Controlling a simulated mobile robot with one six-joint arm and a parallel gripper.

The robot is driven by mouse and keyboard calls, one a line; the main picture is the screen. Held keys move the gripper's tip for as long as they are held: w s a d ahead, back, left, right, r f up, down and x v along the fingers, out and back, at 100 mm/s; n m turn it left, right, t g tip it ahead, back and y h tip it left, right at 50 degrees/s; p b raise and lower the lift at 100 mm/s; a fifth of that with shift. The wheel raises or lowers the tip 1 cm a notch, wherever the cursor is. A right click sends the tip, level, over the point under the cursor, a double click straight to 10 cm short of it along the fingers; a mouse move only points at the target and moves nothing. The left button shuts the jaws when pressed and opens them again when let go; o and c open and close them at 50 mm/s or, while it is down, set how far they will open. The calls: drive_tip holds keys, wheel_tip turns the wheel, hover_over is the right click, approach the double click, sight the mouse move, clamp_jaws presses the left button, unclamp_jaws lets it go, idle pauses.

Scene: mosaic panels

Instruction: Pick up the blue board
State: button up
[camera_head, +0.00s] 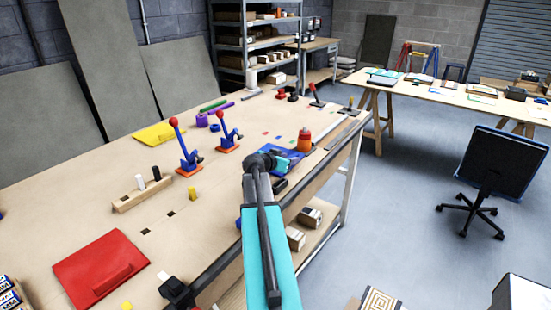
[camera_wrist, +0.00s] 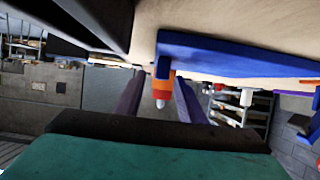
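The blue board (camera_head: 293,154) lies flat on the workbench near its front edge, partly hidden by my arm. In the wrist view, which looks upside down, the board (camera_wrist: 235,54) spans the upper right, and a short blue stub on it shows between my two fingers. My gripper (camera_head: 283,163) is at the board in the head view. In the wrist view my gripper (camera_wrist: 160,90) is open, its dark fingers apart with a gap around the stub. I cannot tell whether either finger touches the board.
An orange bottle (camera_head: 304,140) stands just behind the board. Red and blue toggle clamps (camera_head: 228,133), a peg block (camera_head: 142,192), a yellow board (camera_head: 155,133) and a red board (camera_head: 100,268) are on the workbench (camera_head: 80,190). An office chair (camera_head: 490,170) stands at right.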

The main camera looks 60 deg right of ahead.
drive_tip(key=shift+d, duration=0.15)
idle(0.4)
clamp_jaws()
